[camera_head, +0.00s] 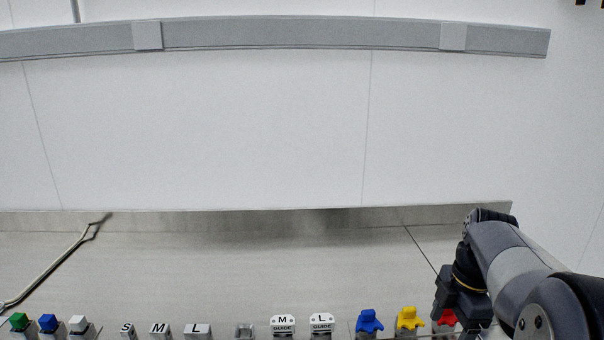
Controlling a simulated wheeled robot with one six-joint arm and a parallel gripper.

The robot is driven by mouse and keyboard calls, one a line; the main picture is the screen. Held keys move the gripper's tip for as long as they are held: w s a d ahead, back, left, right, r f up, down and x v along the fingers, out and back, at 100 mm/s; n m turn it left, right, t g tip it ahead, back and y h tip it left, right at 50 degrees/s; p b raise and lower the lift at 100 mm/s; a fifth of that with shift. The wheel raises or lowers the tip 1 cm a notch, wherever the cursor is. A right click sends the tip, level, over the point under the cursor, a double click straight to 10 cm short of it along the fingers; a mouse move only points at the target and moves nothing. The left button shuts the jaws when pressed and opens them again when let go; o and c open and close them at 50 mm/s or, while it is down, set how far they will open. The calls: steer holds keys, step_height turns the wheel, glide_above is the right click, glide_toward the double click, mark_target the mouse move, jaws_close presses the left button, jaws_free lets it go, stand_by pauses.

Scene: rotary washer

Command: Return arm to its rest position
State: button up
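My arm reaches in from the lower right corner of the head camera view, with its grey and black links bent at a joint near the steel strip. My gripper (455,308) is dark and points downward at the bottom right. It is just over or in front of a red piece (446,317), which it partly hides. I cannot tell whether it touches the red piece, or whether its fingers are open or shut.
Along the bottom edge stand a yellow piece (408,320), a blue piece (369,321), white guides marked M (283,325) and L (321,324), S, M and L blocks, and small coloured blocks. The middle steel surface (250,275) is clear.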

steer(key=f, duration=0.5)
steer(key=a+f, duration=0.1)
steer(key=f, duration=0.2)
steer(key=shift+f, duration=0.15)
steer(key=shift+a+r, duration=0.1)
steer(key=shift+r, duration=0.15)
steer(key=shift+f, duration=0.1)
